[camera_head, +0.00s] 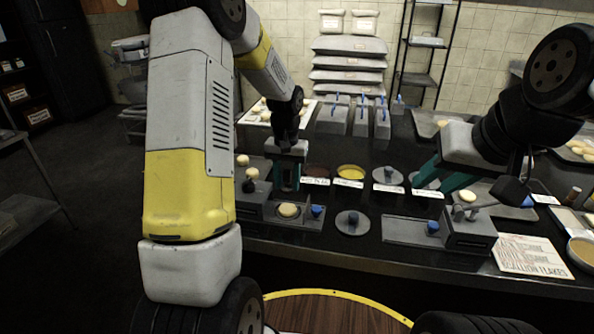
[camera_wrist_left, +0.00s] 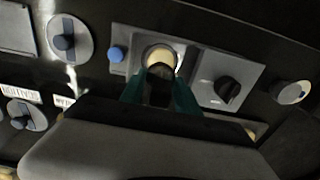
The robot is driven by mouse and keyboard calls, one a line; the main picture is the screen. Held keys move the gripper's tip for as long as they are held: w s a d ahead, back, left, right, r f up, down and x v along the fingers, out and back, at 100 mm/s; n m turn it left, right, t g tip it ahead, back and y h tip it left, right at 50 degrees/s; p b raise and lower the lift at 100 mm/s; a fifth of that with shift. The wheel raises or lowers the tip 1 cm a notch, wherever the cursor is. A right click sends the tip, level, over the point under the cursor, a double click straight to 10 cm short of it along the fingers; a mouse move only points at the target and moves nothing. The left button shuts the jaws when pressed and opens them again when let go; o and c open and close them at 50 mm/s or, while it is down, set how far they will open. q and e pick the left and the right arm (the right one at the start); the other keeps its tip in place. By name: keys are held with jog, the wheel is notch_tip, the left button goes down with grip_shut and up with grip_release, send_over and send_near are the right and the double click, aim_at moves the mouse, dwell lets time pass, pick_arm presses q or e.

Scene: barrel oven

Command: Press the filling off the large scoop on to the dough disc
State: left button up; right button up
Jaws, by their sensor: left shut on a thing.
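My left gripper (camera_head: 286,185) points down above the work table, with its teal fingers shut on a small dark piece (camera_wrist_left: 160,72). I cannot tell whether this is the handle of the large scoop; no scoop bowl or filling can be made out. A pale round dough disc (camera_head: 288,210) lies in a grey station just below and in front of the left gripper. In the left wrist view the disc (camera_wrist_left: 160,55) shows just beyond the fingertips, partly covered by the held piece. My right gripper (camera_head: 430,183) is at the right with its teal fingers apart.
The station has a blue knob (camera_head: 317,211). A round grey plate with a knob (camera_head: 353,222) stands to its right. A yellow-filled bowl (camera_head: 350,172) and a dark-filled bowl (camera_head: 317,171) stand behind. A second grey station (camera_head: 468,233) stands at the right. Bare table lies along the front edge.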

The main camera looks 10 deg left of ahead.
aim_at(287, 203)
pick_arm(q)
jog(key=shift+s+f, duration=0.1)
jog(key=shift+f, duration=2.9)
jog(key=shift+f, duration=0.55)
jog(key=shift+r, duration=3.55)
